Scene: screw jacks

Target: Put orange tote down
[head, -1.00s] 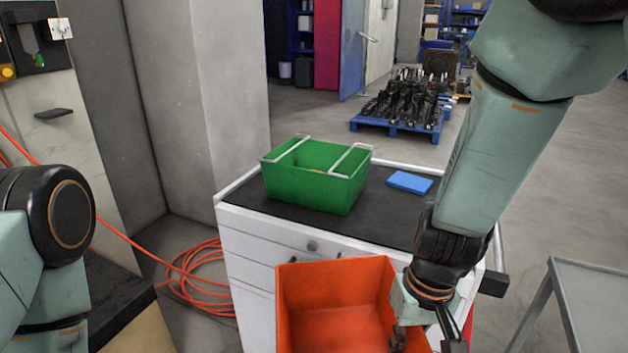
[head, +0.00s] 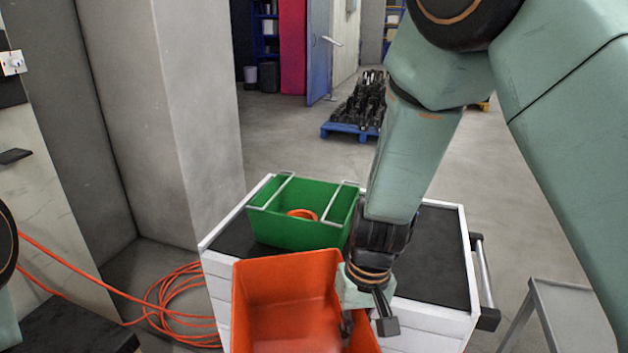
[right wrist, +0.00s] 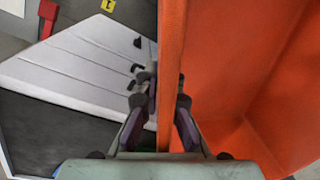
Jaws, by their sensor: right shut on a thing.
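The orange tote (head: 290,292) is an open, empty-looking box in front of the white cabinet's near edge in the head view; its bottom is cut off by the frame. My right gripper (head: 366,312) is shut on the tote's right wall. In the right wrist view the fingers (right wrist: 162,120) sit on both sides of the orange wall (right wrist: 172,60), with the tote's inside to the right. Whether the tote touches the cabinet cannot be told. My left gripper is out of view.
A green tote (head: 300,228) with an orange ring-shaped thing (head: 302,214) inside stands on the black top of the cabinet (head: 440,262). The top's right side is clear. A grey table (head: 570,310) stands at right. An orange hose (head: 180,300) lies coiled on the floor.

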